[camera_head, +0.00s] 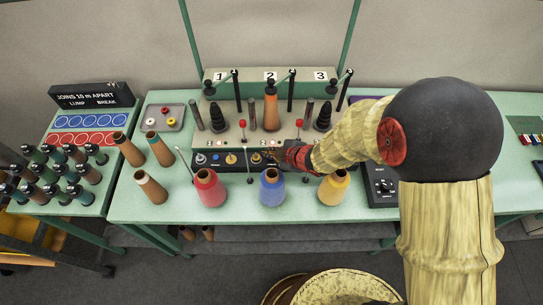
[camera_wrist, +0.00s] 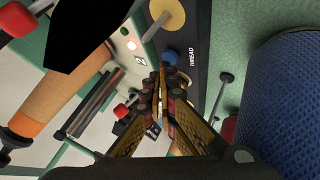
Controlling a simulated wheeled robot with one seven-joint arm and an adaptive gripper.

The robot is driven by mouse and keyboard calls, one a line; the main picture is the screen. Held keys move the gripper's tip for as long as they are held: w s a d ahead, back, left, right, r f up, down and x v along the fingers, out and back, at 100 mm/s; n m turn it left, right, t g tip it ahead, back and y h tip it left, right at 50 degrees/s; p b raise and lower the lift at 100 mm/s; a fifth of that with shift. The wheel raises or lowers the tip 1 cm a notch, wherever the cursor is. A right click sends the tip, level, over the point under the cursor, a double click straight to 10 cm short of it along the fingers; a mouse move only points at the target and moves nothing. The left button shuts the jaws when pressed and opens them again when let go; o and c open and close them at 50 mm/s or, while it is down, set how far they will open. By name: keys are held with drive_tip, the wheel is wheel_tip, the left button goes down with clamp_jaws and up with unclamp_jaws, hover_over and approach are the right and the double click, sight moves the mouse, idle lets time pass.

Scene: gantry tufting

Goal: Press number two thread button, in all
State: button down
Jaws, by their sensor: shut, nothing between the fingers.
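My gripper (camera_head: 287,155) is shut and empty over the right part of the dark control strip (camera_head: 208,160) in front of station two. In the wrist view its fingertips (camera_wrist: 163,70) are together just beside a blue round button (camera_wrist: 170,56) next to the word THREAD on the strip (camera_wrist: 198,30). I cannot tell whether they touch it. A number two label (camera_wrist: 140,61) and a small glowing light (camera_wrist: 131,45) sit on the machine body beside it. The number 2 sign (camera_head: 270,76) stands above an orange cone (camera_head: 271,112) at the middle station.
Red (camera_head: 209,189), blue (camera_head: 272,189) and yellow (camera_head: 334,188) thread cones stand in front of the strip. Red-topped posts (camera_head: 242,125) rise near it. Bare cones (camera_head: 152,188) are at left. A selector box (camera_head: 381,184) is at right.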

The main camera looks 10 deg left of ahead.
drive_tip(key=shift+s+f+b, duration=0.1)
drive_tip(key=shift+f+b, duration=0.3)
drive_tip(key=shift+f, duration=0.2)
idle(0.6)
drive_tip(key=shift+r, duration=0.15)
drive_tip(key=shift+r+p, duration=0.75)
drive_tip(key=shift+p, duration=0.05)
drive_tip(key=shift+r, duration=0.1)
wheel_tip(320, 180, up, 5)
drive_tip(key=p, duration=0.4)
drive_tip(key=shift+p, duration=0.3)
idle(0.4)
